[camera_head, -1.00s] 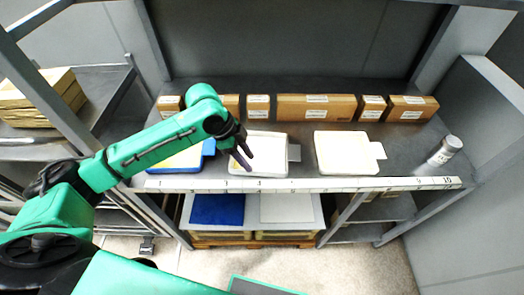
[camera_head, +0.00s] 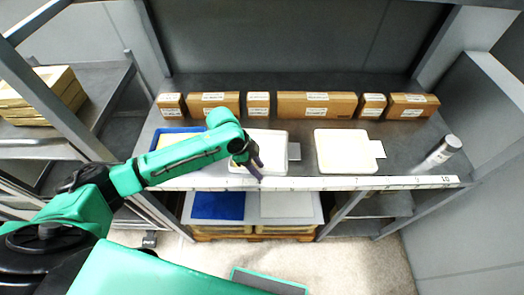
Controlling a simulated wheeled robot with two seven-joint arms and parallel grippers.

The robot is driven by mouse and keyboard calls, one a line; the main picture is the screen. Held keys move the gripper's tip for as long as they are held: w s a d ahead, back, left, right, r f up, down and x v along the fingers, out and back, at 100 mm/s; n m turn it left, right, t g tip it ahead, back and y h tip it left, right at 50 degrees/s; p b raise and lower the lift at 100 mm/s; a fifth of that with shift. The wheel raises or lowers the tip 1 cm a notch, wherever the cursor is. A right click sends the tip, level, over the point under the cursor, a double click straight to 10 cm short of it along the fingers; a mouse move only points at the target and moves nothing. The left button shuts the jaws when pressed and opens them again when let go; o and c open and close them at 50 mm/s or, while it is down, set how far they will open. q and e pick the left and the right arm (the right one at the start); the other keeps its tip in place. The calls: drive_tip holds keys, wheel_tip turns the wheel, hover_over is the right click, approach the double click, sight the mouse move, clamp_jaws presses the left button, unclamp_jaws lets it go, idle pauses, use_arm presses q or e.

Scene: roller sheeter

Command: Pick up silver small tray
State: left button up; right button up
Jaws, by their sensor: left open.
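Three shallow trays lie in a row on the shelf: a blue-rimmed tray (camera_head: 170,131) at the left, a pale white-grey tray (camera_head: 268,140) in the middle and a pale tray with a cream inside (camera_head: 345,150) at the right. None is clearly silver; I cannot tell which is the silver small tray. My left gripper (camera_head: 252,168) points down over the near left part of the middle tray, close to the shelf's front edge. It is open with nothing between its fingers, and my arm hides part of the blue tray. My right gripper is out of view.
Several brown boxes (camera_head: 317,105) line the shelf behind the trays. A silver cylinder (camera_head: 443,152) stands at the right end. A numbered white strip (camera_head: 330,184) runs along the front edge. Below are a blue panel (camera_head: 218,206) and a white panel (camera_head: 286,205).

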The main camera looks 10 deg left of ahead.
use_arm(q)
drive_tip(key=shift+f, duration=0.1)
clamp_jaws()
idle(1.4)
